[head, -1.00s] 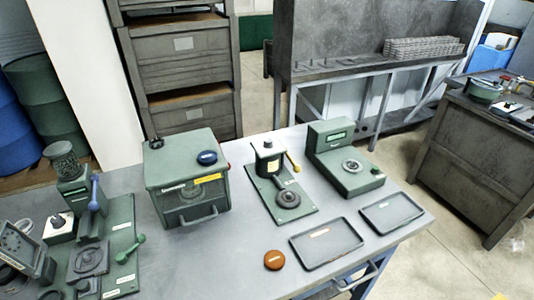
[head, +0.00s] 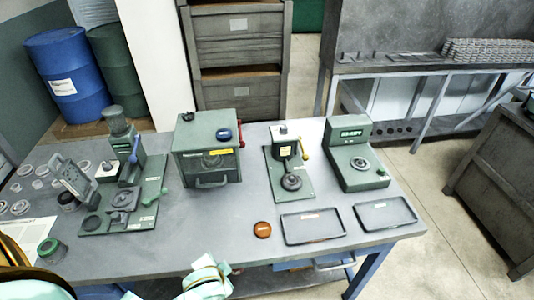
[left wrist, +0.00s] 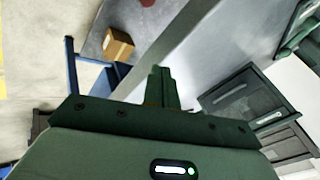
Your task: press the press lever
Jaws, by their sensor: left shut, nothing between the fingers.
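Two lever-like parts show in the head view, and I cannot tell for sure which is the press lever. A blue-handled lever (head: 134,150) stands on the green station at the left of the table. My left gripper (left wrist: 160,88) is shut and empty in the left wrist view, apart from both levers. Its fingertips are not clear in the head view, where pale teal parts of my arm show at the bottom edge. My right gripper is not in view.
On the table (head: 215,235) are a green box machine (head: 207,165), a green display unit (head: 350,140), an orange-brown disc (head: 262,230) and two dark trays (head: 313,226) (head: 385,214). Small round parts crowd the far left. The table's front middle is clear.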

